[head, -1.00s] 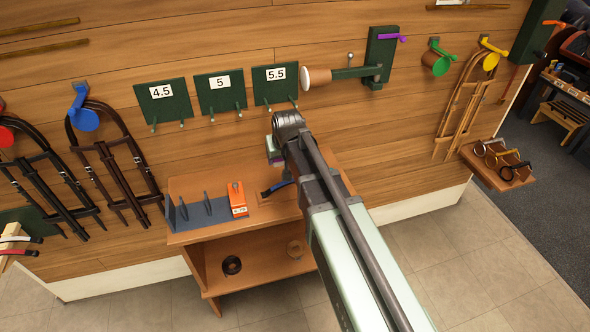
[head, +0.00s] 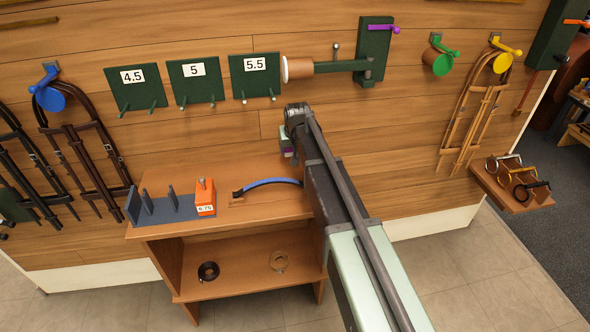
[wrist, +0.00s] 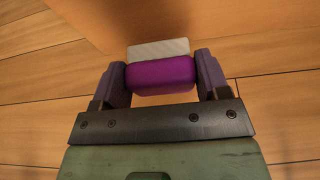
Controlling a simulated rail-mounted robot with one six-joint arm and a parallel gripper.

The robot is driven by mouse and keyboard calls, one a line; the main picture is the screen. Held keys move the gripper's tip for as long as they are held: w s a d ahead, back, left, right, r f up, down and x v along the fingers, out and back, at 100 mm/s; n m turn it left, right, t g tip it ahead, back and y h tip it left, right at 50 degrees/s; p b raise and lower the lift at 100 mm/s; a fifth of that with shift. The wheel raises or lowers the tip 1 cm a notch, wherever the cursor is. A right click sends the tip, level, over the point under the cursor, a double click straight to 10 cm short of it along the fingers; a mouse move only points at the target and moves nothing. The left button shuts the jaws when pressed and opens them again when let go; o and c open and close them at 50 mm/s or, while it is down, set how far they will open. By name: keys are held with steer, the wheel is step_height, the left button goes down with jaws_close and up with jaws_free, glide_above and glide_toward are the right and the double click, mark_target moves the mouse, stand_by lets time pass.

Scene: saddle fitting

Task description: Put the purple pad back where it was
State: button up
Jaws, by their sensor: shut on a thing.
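The purple pad (wrist: 160,75) is between the two fingers of my gripper (wrist: 162,80) in the wrist view, with a pale grey block (wrist: 158,48) against its far side. My gripper is shut on the pad. In the head view my gripper (head: 289,150) is in front of the wooden wall, right of and below the 5.5 board (head: 256,78). Only a sliver of purple shows there; my arm hides the rest.
Green boards marked 4.5 (head: 135,90) and 5 (head: 198,80) hang left of it. A green bracket (head: 374,55) with a purple hook (head: 383,29) is above right. Below, a wooden bench (head: 235,222) holds a grey rack (head: 160,212), an orange block (head: 205,197) and a blue-handled tool (head: 270,182).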

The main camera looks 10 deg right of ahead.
step_height(320, 180, down, 5)
steer(key=b, duration=0.4)
steer(key=shift+f, duration=0.15)
steer(key=shift+r+p, duration=0.3)
steer(key=shift+p, duration=0.05)
steer(key=shift+f, duration=0.1)
steer(key=o, duration=0.4)
steer(key=shift+f, duration=0.1)
steer(key=o, duration=0.4)
